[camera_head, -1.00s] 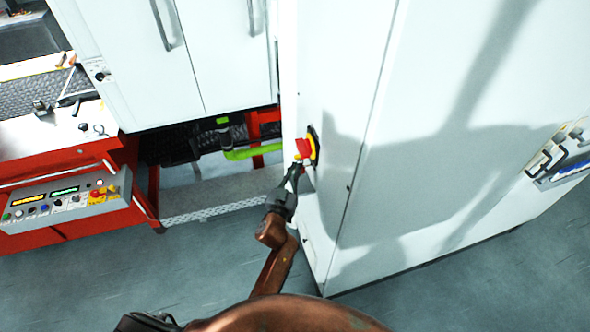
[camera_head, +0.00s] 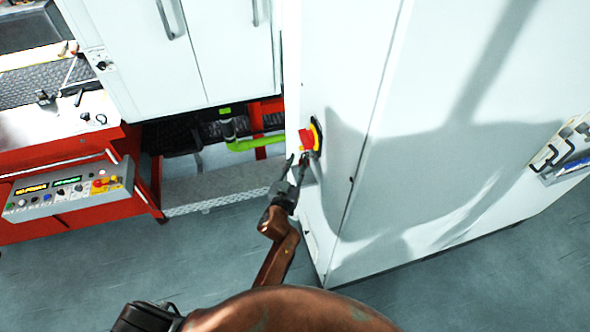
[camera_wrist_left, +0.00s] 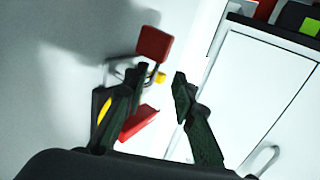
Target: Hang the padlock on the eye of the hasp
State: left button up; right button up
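The red switch handle (camera_wrist_left: 138,122) is on a black and yellow plate (camera_wrist_left: 103,103). In the head view, red parts (camera_head: 306,138) stand at the yellow and black plate (camera_head: 318,132) on the white cabinet, and padlock and handle are hard to separate. My left gripper (camera_head: 297,158) is open just before them, its fingertips (camera_wrist_left: 158,84) apart with nothing gripped.
The tall white cabinet (camera_head: 450,180) fills the right. A red bench with a control panel (camera_head: 68,190) stands at the left. The floor (camera_head: 200,265) in front is clear.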

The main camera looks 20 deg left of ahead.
pick_arm(q)
jog(key=s+a+r+p, duration=0.3)
jog(key=a+p, duration=0.1)
jog(key=s+d+f+b, duration=0.75)
jog(key=s+b, duration=0.25)
jog(key=s, duration=0.2)
jog(key=s+a, duration=0.1)
jog(key=s+a+r+p, duration=0.1)
jog(key=shift+s+a+r+p, duration=0.1)
jog(key=shift+a+p, duration=0.2)
jog(key=shift+a, duration=0.05)
